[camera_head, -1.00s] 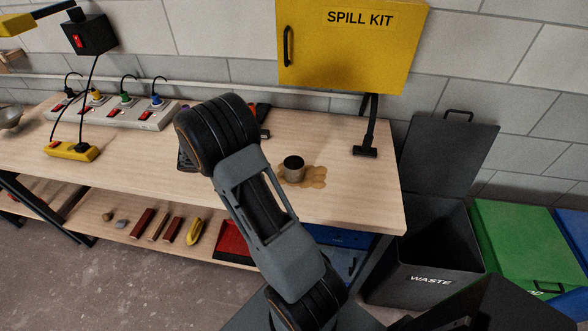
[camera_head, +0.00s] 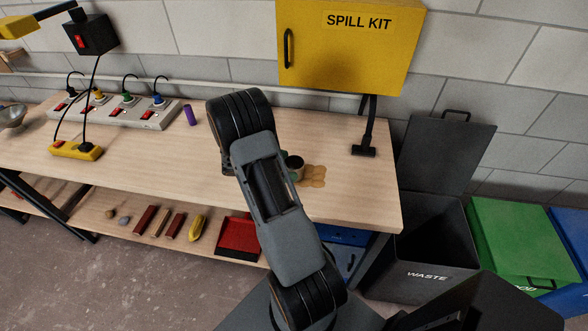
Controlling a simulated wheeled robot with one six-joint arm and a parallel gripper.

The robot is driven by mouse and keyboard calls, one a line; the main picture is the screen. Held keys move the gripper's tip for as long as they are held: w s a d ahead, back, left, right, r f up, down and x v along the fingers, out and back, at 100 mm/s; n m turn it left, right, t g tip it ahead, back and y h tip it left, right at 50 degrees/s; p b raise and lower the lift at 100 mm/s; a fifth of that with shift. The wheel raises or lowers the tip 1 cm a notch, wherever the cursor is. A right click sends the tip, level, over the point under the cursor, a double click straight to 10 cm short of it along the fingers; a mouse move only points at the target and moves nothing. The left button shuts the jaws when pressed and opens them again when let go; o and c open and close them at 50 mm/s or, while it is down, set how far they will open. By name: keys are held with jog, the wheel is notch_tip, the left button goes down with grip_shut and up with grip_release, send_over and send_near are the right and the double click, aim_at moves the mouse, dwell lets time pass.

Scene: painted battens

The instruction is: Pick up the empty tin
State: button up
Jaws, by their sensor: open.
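The tin (camera_head: 297,172) is a small, grey, open-topped can with a dark inside. It stands upright on the wooden workbench (camera_head: 350,205), at the left edge of a brown spill (camera_head: 315,177). My arm crosses in front and covers the tin's left side. My gripper is hidden behind my arm, so I cannot see its jaws or how close they are to the tin. A small dark part shows at the tin's upper left, but I cannot tell what it is.
A yellow spill kit cabinet (camera_head: 345,60) hangs behind the bench. A black waste bin (camera_head: 430,272) stands open at right, by a green bin (camera_head: 520,240). A power strip (camera_head: 115,112) and a purple cylinder (camera_head: 190,115) are at left. The bench's right end is mostly clear.

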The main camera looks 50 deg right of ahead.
aim_at(294, 166)
jog(key=shift+x, duration=1.55)
jog(key=shift+c, duration=0.5)
jog(key=shift+r, duration=0.1)
jog(key=c, duration=0.9)
